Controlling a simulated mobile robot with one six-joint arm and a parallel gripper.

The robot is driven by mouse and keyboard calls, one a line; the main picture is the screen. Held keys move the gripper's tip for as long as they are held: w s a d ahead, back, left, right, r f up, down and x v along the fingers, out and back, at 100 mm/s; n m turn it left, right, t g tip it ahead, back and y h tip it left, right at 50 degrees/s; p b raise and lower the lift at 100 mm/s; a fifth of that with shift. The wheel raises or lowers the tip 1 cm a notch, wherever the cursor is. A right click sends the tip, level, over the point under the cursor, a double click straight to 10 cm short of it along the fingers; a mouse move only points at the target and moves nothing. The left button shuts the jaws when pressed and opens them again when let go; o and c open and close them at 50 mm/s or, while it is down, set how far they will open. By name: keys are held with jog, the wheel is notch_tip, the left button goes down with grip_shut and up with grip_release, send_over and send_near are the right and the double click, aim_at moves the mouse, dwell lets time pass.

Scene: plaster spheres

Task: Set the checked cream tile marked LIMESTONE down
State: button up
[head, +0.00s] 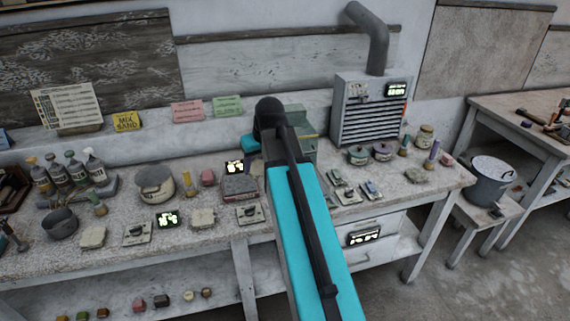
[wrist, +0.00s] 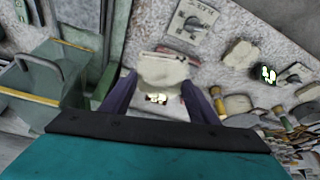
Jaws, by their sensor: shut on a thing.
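In the wrist view my gripper (wrist: 158,82) is shut on a pale cream tile (wrist: 162,70), which sits between the two dark fingers. No checks or lettering can be read on it. Below it in the picture is a small lit display (wrist: 157,98), and a reddish edge shows just behind it; whether the tile touches anything below I cannot tell. In the head view my teal arm hides the gripper and the tile. A grey-red device (head: 240,187) with a lit display (head: 235,167) stands just left of the arm.
A green box (wrist: 48,85) stands close on the left in the wrist view. Dial plates (head: 138,234) and cream slabs (head: 203,218) lie along the bench front. A pot (head: 155,184) is further left. A slatted grey oven (head: 368,112) and small tools (head: 345,192) are to the right.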

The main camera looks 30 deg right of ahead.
jog(key=w+a+r, duration=0.1)
jog(key=a+r, duration=0.1)
jog(key=a, duration=0.9)
jog(key=w+a+r+n, duration=0.1)
jog(key=a+r, duration=0.1)
jog(key=a, duration=0.9)
jog(key=shift+d, duration=0.1)
